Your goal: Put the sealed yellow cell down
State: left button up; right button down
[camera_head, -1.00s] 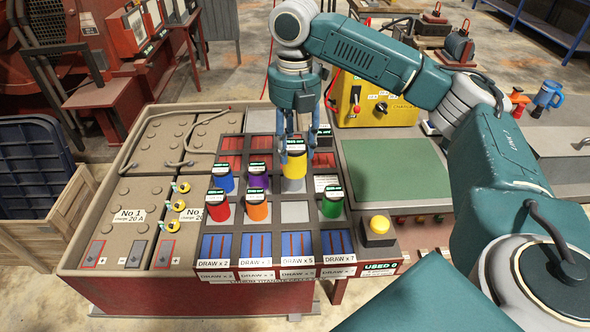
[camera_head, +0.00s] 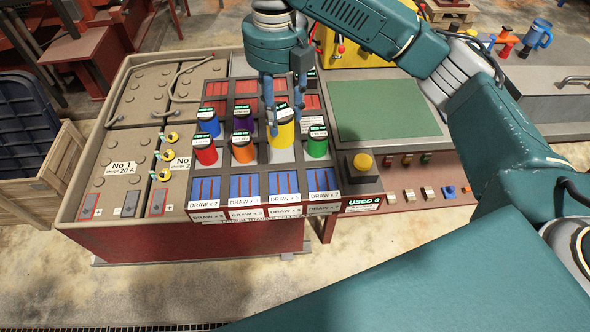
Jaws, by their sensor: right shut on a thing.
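The yellow cell (camera_head: 283,134) is upright, with a dark cap and a green-and-white label on top. My right gripper (camera_head: 286,108) points down from above and is shut on its upper part. The cell is over a light grey square (camera_head: 281,156) of the rack, between the orange cell (camera_head: 243,153) and the green cell (camera_head: 317,147). I cannot tell whether its base touches the square. A red cell (camera_head: 205,154), a blue cell (camera_head: 209,126) and a purple cell (camera_head: 243,122) stand at the left. My left gripper is not in view.
Blue slots labelled DRAW (camera_head: 242,187) line the rack's front, and red slots (camera_head: 214,88) are at its back. A yellow button (camera_head: 362,162) on a dark box and a green panel (camera_head: 386,108) are at the right. Battery blocks (camera_head: 122,160) with cables lie left.

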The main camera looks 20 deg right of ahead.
aim_at(280, 131)
jog(key=shift+w+f+p, duration=0.15)
jog(key=shift+f+p, duration=0.95)
jog(key=shift+f, duration=7.7)
jog(key=shift+f, duration=0.1)
jog(key=c, duration=1)
grip_release()
notch_tip(280, 131, up, 12)
jog(key=b, duration=0.2)
jog(key=shift+b, duration=0.3)
